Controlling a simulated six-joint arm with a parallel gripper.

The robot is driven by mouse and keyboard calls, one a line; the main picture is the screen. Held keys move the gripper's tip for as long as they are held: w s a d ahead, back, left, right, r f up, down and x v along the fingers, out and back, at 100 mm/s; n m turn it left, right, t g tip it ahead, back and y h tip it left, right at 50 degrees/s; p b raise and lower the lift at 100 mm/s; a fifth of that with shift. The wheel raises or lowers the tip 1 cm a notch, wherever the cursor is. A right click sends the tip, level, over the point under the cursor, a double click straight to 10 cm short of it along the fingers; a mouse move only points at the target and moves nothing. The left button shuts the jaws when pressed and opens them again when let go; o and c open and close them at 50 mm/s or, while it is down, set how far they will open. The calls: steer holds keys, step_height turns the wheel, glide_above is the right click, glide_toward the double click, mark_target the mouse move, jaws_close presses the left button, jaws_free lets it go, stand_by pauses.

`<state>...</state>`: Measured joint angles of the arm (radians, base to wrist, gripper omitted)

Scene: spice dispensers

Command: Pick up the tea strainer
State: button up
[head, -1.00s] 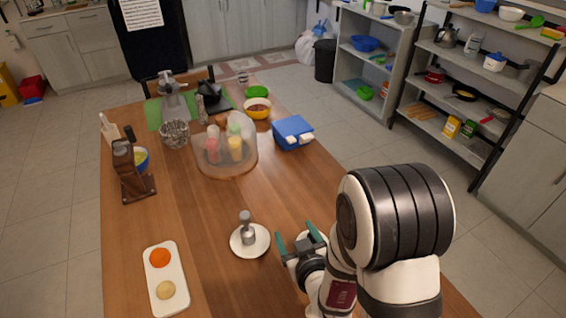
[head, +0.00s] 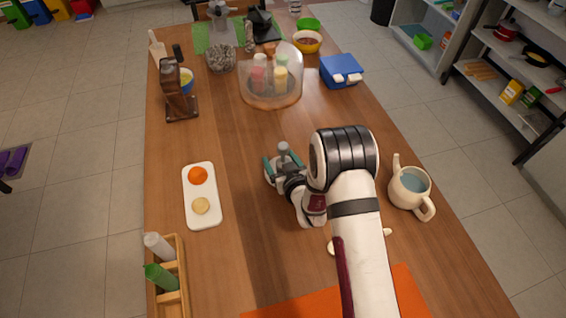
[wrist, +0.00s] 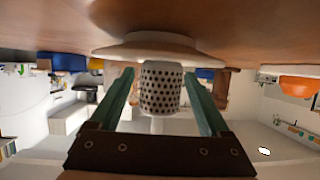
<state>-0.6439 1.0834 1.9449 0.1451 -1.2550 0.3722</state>
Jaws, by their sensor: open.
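The tea strainer (wrist: 160,88) shows in the wrist view as a perforated grey cylinder, with its end at a white saucer (wrist: 115,51). The wrist view is upside down, with the table at the top. My gripper (wrist: 163,80) is open, with one teal finger on each side of the strainer. Small gaps show between the fingers and the strainer. In the head view, my gripper (head: 283,167) is at the middle of the table, and the strainer's grey top (head: 284,150) shows between the fingers. The saucer is mostly hidden there by my gripper.
A domed spice stand (head: 283,102) and blue box (head: 341,72) stand behind. A two-handled cup (head: 407,194) stands right, a wooden rack (head: 182,266) front left. Table is clear between tray and gripper.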

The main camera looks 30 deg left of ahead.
steer(key=shift+w+a+f, duration=0.1)
steer(key=shift+w+a, duration=0.05)
jaws_close()
stand_by(0.4)
